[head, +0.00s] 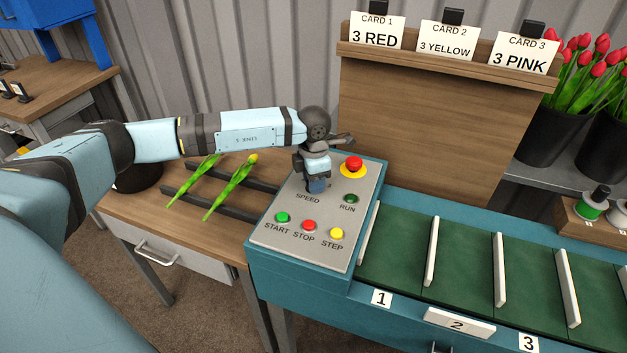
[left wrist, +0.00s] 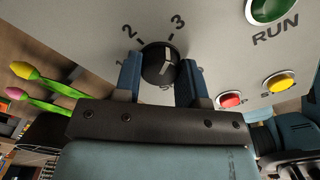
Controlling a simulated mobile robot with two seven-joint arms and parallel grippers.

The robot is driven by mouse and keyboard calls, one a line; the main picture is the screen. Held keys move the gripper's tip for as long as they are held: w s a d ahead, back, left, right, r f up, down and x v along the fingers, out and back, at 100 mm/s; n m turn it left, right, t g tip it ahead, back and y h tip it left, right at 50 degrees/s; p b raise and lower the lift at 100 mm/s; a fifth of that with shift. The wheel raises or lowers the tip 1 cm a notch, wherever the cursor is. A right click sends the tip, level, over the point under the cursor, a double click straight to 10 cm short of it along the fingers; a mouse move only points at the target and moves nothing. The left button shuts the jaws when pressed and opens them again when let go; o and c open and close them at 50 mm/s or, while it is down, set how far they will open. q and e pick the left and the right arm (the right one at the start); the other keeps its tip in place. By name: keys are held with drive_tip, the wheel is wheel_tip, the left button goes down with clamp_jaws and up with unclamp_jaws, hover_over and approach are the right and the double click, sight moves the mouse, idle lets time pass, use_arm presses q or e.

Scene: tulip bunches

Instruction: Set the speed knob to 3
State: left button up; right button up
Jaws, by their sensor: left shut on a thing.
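The speed knob (left wrist: 155,66) is a round black dial with a white pointer mark. In the left wrist view it sits on the grey panel below the printed numbers 2 and 3. Its white mark leans up toward the tick at 3, but I cannot tell whether it lines up exactly. My left gripper (left wrist: 160,72) is shut on the knob, with one blue finger on each side. In the head view my left gripper (head: 317,187) reaches down onto the panel (head: 300,255) above the word SPEED and hides the knob. My right gripper is not in view.
A red mushroom button (head: 354,163) on yellow and the RUN button (head: 351,198) are close right of the gripper. The START (head: 282,217), STOP (head: 309,225) and STEP (head: 337,233) buttons are nearer. Two tulips (head: 232,188) lie on rails to the left.

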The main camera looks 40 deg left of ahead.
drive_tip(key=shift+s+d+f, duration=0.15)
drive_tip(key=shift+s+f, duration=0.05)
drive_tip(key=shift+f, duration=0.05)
use_arm(q)
drive_tip(key=o, duration=0.9)
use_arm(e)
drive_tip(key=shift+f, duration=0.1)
use_arm(q)
drive_tip(key=shift+r, duration=0.55)
wheel_tip(320, 180, up, 13)
drive_tip(key=shift+f, duration=0.1)
